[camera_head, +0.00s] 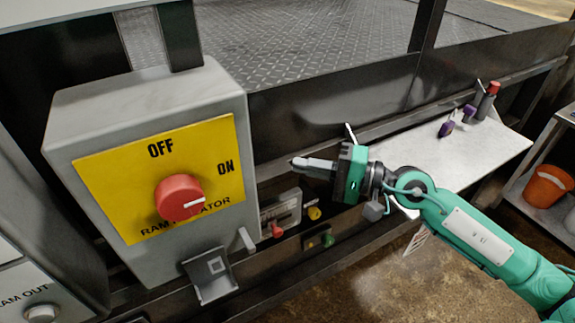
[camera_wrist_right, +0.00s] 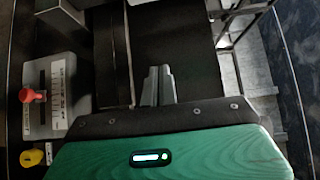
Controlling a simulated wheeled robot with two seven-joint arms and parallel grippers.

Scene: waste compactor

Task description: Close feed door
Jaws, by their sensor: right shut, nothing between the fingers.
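My right gripper (camera_head: 297,163) is shut and empty, pointing left in front of the dark compactor front (camera_head: 340,100). Its closed fingers (camera_wrist_right: 158,86) also show in the right wrist view, over a dark surface. The fingertips are right of the grey control box (camera_head: 150,90), apart from it. I cannot tell for certain which panel is the feed door. A dark diamond-plate surface (camera_head: 300,45) lies behind the front wall at the top. My left gripper is not in view.
The control box has a red rotary knob (camera_head: 180,198) on a yellow plate. Small red (camera_head: 277,230) and yellow (camera_head: 314,213) knobs sit below my right gripper. A pale shelf (camera_head: 440,155) at right holds a red-capped cylinder (camera_head: 487,100) and purple items. An orange bucket (camera_head: 547,186) stands far right.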

